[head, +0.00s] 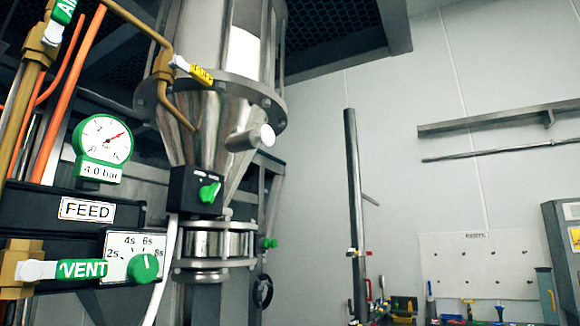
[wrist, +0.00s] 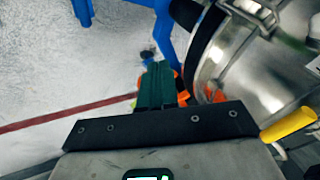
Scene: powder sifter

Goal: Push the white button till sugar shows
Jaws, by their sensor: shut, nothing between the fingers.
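The powder sifter's steel cone (head: 212,120) stands left of centre in the head view, below a clear-walled cylinder (head: 240,45) with something white inside. A pale round cap (head: 262,137) sticks out from the cone's right side; I cannot tell whether it is the white button. A glass-like ring section (head: 215,243) sits below the cone; I cannot make out sugar in it. My gripper (wrist: 157,72) shows only in the wrist view. Its green fingers are together and empty, beside a large shiny steel cylinder (wrist: 265,75) on the right.
A FEED panel (head: 87,209), a green 4.0 bar gauge (head: 103,138), a timer dial (head: 143,267) and a VENT valve (head: 80,269) crowd the left. A black box with a green knob (head: 209,192) sits on the cone. A blue frame (wrist: 165,35) stands beyond my fingers.

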